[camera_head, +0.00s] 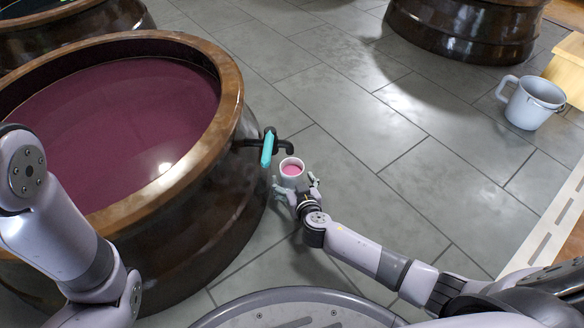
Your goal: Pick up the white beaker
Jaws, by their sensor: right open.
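The white beaker (291,170) is small and upright, with pink liquid inside, just to the right of the big jar's tap (268,148), which has a teal handle. My right gripper (296,182) is open at the near side of the beaker, with one finger to its left and one to its right. I cannot tell whether the fingers touch it. What the beaker rests on is hidden. My left arm shows at the left edge, but its gripper is not in view.
A large brown jar (235,95) of dark pink liquid fills the left. More jars stand at the back left and at the back (465,30). A grey jug (533,103) stands at the right near a wooden block (570,65). The tiled floor (340,110) between is clear.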

